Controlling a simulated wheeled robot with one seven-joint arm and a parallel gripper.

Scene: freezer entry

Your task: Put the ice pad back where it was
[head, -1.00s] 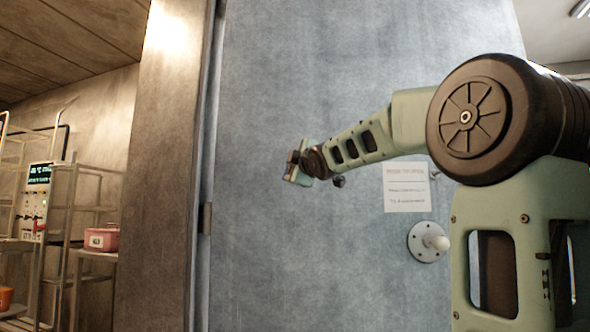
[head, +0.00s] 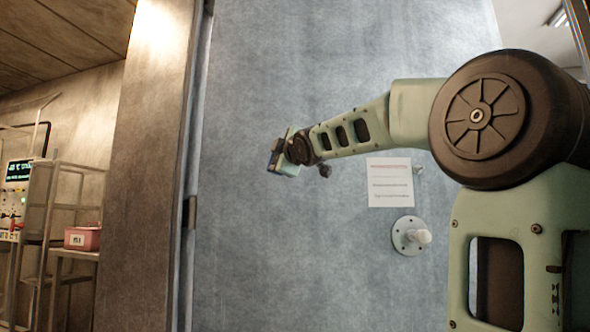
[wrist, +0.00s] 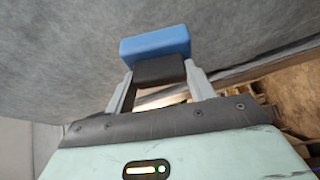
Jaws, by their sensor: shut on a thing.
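The ice pad, a blue block (wrist: 156,43), shows at the far end of my gripper (wrist: 160,75) in the wrist view. My gripper is shut on it, with a dark piece between the two grey fingers just below the blue. In the head view my gripper (head: 279,156) is raised in front of a large blue-grey door (head: 300,260). The pad is too small and dark to make out clearly there. The place the pad came from cannot be told from these frames.
Farther left are a control panel (head: 16,200), metal racks (head: 62,215) and a pink box (head: 82,238).

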